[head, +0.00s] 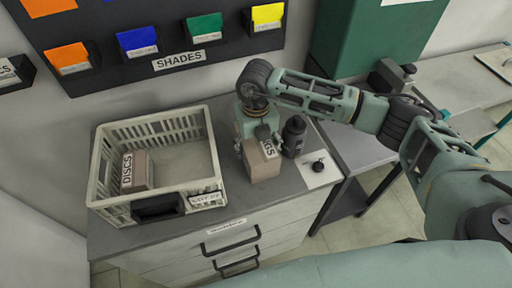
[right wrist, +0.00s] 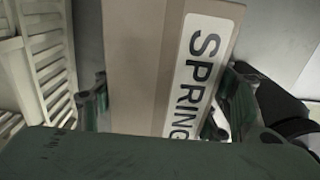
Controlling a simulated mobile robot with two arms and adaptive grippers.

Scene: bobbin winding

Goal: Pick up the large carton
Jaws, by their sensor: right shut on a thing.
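A tan carton (head: 264,166) with a white label ending in "NGS" stands at the middle of the cabinet top, right of the crate. In the right wrist view the carton (right wrist: 145,60) fills the middle, and its label reads "SPRING" before it is cut off. My right gripper (head: 257,142) comes down over the carton from above and is shut on it, with one finger on each side. I cannot tell if its base touches the cabinet top. A smaller carton (head: 137,169) labelled "DISCS" sits inside the crate at its left. My left gripper is not in view.
A cream slatted crate (head: 200,150) stands just left of the held carton, with free floor inside. A black bottle (head: 293,137) stands close to its right. A small black item on a white card (head: 318,173) lies farther right. A shade board (head: 165,45) hangs behind.

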